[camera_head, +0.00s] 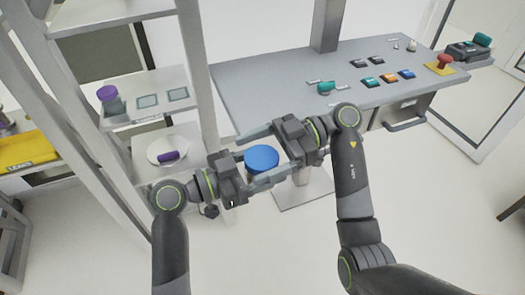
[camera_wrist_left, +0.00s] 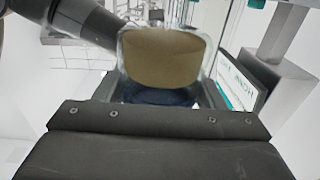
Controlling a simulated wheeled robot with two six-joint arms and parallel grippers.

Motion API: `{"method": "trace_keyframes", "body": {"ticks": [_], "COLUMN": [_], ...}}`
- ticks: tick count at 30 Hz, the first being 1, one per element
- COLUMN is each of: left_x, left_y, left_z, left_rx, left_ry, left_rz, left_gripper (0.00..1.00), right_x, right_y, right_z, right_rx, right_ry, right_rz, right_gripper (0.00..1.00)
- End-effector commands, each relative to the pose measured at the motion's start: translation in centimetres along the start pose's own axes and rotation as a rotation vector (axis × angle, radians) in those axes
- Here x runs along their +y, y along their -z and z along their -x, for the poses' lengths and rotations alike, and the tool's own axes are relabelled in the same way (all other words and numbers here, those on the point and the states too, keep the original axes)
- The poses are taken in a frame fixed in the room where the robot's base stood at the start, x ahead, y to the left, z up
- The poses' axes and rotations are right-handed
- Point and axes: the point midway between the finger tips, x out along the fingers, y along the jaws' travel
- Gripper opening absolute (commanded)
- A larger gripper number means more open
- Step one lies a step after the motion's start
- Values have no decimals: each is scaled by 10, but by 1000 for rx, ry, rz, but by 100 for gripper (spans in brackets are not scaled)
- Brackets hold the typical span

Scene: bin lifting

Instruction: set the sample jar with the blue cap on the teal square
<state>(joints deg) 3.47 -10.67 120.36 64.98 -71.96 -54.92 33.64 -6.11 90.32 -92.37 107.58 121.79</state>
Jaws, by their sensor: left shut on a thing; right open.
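The sample jar shows its round blue cap (camera_head: 262,158) from above. In the left wrist view the clear jar (camera_wrist_left: 165,60) holds brown contents, with the dark blue cap at the lower side of the picture. My left gripper (camera_head: 246,174) is shut on this jar, held in front of the desk. My right gripper (camera_head: 272,154) is open close to the jar on its right; I cannot tell whether it touches. Two greyish-teal squares, one left (camera_head: 147,101) and one right (camera_head: 178,93), lie bare on the shelf.
A purple-capped jar (camera_head: 108,98) stands on the shelf (camera_head: 130,120) left of the squares. Below is a white round plate (camera_head: 165,150) with a purple item. Shelf posts rise beside my left arm. The grey desk (camera_head: 265,95) carries small tiles and a red button (camera_head: 445,60).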

Motion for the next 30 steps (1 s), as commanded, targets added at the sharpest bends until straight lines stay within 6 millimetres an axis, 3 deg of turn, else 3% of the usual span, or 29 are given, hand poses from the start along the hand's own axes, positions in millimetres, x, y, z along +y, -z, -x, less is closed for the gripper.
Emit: {"method": "trace_keyframes", "body": {"ticks": [2, 15, 16, 21, 30], "left_x": [0, 1, 1, 1, 0], "left_y": [1, 1, 1, 1, 1], "left_z": [0, 0, 0, 0, 0], "left_rx": [2, 3, 3, 3, 2], "left_ry": [0, -4, -4, -3, -1], "left_rz": [-1, -1, -1, -1, -1], "left_gripper": [32, 32, 32, 32, 32], "right_x": [0, 1, 1, 1, 0], "right_y": [0, 0, 0, 0, 0], "right_z": [0, 0, 0, 1, 1], "right_rx": [0, -1, 0, 0, -1], "right_ry": [0, -4, -5, -3, -1], "right_rz": [0, 0, 0, 0, 0], "right_gripper": [86, 28, 62, 84, 86]}}
